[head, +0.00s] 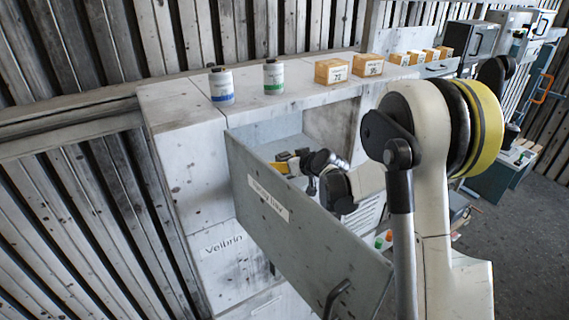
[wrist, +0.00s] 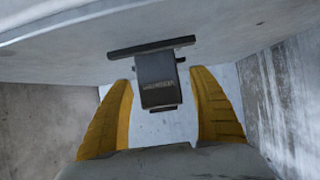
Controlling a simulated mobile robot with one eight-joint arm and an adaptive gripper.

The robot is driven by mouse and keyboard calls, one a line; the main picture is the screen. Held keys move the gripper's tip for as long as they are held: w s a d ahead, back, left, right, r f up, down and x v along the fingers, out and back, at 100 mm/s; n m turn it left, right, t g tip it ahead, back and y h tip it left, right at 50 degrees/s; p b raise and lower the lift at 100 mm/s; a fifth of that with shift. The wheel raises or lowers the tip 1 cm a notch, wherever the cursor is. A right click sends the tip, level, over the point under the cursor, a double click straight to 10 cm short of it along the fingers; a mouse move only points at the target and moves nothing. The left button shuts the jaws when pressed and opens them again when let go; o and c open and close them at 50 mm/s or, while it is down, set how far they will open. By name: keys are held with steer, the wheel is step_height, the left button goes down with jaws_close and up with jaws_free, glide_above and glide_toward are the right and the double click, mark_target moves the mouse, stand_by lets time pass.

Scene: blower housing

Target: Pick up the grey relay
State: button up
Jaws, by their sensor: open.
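A dark grey block with lettering on its face and a wider flat flange, apparently the grey relay (wrist: 158,82), shows in the wrist view near a pale wall or panel. My gripper (wrist: 161,78) is open, with one yellow finger on each side of the block. A gap shows between each finger and the block, so I see no contact. In the head view my gripper (head: 283,164) reaches inside the open drawer (head: 300,225), with only a little yellow showing. The relay is hidden there by the drawer front and my arm.
Pale walls (wrist: 275,95) stand close around the gripper. In the head view the cabinet top (head: 180,95) holds two bottles, one blue-banded (head: 221,86) and one green-banded (head: 273,77), and several orange boxes (head: 331,71). The drawer front has a dark handle (head: 336,297).

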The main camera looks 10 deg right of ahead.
steer(key=shift+w, duration=0.1)
steer(key=c, duration=1.4)
steer(key=shift+o, duration=0.2)
